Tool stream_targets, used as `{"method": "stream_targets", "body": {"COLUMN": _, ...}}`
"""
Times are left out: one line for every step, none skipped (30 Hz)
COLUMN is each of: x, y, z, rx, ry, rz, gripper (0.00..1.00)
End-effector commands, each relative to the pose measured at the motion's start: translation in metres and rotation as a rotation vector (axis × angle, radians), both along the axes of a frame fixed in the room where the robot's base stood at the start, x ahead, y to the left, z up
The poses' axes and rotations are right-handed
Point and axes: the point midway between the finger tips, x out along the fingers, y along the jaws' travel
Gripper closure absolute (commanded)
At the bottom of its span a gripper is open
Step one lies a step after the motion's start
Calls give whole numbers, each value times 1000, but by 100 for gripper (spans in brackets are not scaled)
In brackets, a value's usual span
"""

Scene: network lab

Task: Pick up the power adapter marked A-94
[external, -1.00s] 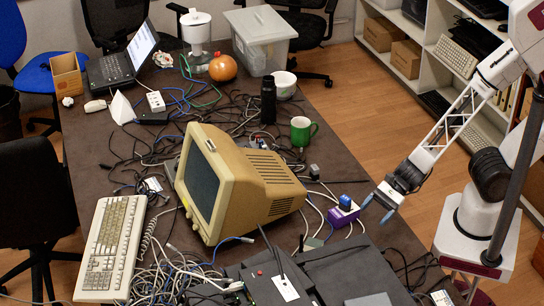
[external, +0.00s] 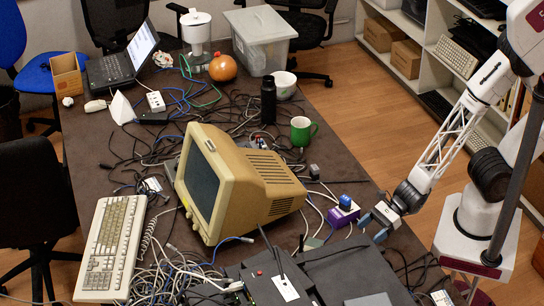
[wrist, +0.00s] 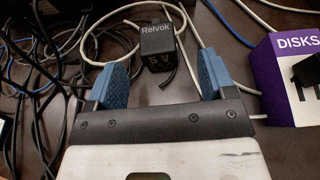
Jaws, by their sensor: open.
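A black block-shaped power adapter (wrist: 158,45) marked "Relvok" and "5 V" shows in the wrist view, just ahead of the fingers and roughly centred between them. I cannot read A-94 on it or on anything else in these frames. My gripper (external: 373,227) is open and empty, with blue fingertips, low by the table's right side. In the wrist view my gripper (wrist: 165,75) has one finger on each side of the adapter's line, and the adapter appears apart from both. I cannot make this adapter out clearly in the external view.
A purple box (external: 343,217) marked "DISKS" stands close beside my gripper; in the wrist view the box (wrist: 284,88) is at the right, with a dark object on it. Loose cables surround the adapter. A beige monitor (external: 262,180) stands to the left.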

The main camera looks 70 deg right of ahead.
Motion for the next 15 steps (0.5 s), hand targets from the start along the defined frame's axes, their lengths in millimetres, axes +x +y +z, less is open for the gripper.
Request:
{"method": "stream_targets", "body": {"x": 2, "y": 4, "z": -2, "rx": 0, "ry": 1, "rz": 2, "gripper": 23}}
{"method": "stream_targets", "body": {"x": 3, "y": 6, "z": -4, "rx": 0, "ry": 1, "rz": 2, "gripper": 23}}
{"method": "stream_targets", "body": {"x": 5, "y": 8, "z": -5, "rx": 0, "ry": 1, "rz": 2, "gripper": 23}}
{"method": "stream_targets", "body": {"x": 6, "y": 10, "z": -5, "rx": -1, "ry": 1, "rz": 1, "gripper": 23}}
{"method": "stream_targets", "body": {"x": 7, "y": 11, "z": -6, "rx": 0, "ry": 0, "rz": 1, "gripper": 23}}
{"method": "stream_targets", "body": {"x": 8, "y": 13, "z": -7, "rx": 0, "ry": 2, "rz": 1, "gripper": 23}}
{"method": "stream_targets", "body": {"x": 8, "y": 13, "z": -7, "rx": 0, "ry": 2, "rz": 1, "gripper": 23}}
{"method": "stream_targets", "body": {"x": 9, "y": 14, "z": -7, "rx": 0, "ry": 1, "rz": 0, "gripper": 23}}
{"method": "stream_targets", "body": {"x": 9, "y": 14, "z": -8, "rx": 0, "ry": 1, "rz": 0, "gripper": 23}}
{"method": "stream_targets", "body": {"x": 9, "y": 14, "z": -8, "rx": 0, "ry": 1, "rz": 0, "gripper": 23}}
{"method": "stream_targets", "body": {"x": 9, "y": 14, "z": -7, "rx": 0, "ry": 1, "rz": 0, "gripper": 23}}
{"method": "stream_targets", "body": {"x": 9, "y": 14, "z": -7, "rx": 0, "ry": 1, "rz": 0, "gripper": 23}}
{"method": "stream_targets", "body": {"x": 9, "y": 14, "z": -7, "rx": 0, "ry": 1, "rz": 0, "gripper": 23}}
{"method": "stream_targets", "body": {"x": 9, "y": 14, "z": -7, "rx": 0, "ry": 1, "rz": 0, "gripper": 23}}
{"method": "stream_targets", "body": {"x": 9, "y": 14, "z": -7, "rx": -1, "ry": 1, "rz": 0, "gripper": 23}}
